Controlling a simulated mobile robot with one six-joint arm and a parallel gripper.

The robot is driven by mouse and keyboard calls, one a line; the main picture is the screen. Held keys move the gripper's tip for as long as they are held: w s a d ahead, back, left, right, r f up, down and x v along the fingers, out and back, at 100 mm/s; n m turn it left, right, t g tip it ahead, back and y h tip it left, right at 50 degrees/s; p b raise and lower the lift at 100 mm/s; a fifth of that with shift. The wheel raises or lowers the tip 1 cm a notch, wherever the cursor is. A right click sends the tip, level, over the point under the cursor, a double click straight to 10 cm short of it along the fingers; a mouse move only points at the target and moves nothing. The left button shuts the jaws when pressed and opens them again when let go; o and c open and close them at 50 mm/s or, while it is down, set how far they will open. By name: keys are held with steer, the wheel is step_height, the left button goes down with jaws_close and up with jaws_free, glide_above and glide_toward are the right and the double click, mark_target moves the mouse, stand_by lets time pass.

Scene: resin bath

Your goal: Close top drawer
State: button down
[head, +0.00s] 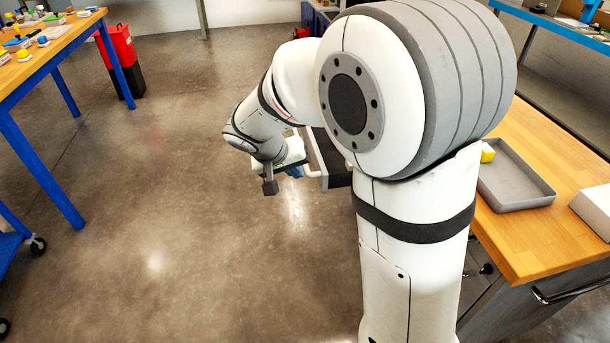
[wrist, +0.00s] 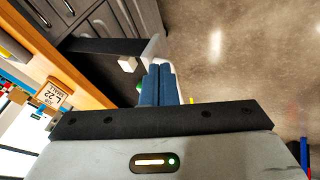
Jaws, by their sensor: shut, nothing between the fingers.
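The top drawer stands pulled open from the wooden-topped workbench. In the head view its grey front edge (head: 314,158) shows beyond my arm, and my arm hides much of the rest. In the wrist view its dark inside (wrist: 98,60) and pale front panel (wrist: 152,47) show. My gripper (head: 293,172) is in front of the drawer, low beside its front panel. In the wrist view the blue fingers (wrist: 158,68) are together and empty, overlapping the end of the front panel. I cannot tell whether they touch it.
A white block (wrist: 128,64) lies in the drawer. The floor between is clear.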

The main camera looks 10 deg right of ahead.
steer(key=w+b+x, duration=0.1)
steer(key=w+x, duration=0.1)
steer(key=x, duration=1.2)
steer(key=shift+w+r+t+b, duration=0.15)
steer(key=shift+t+b, duration=0.25)
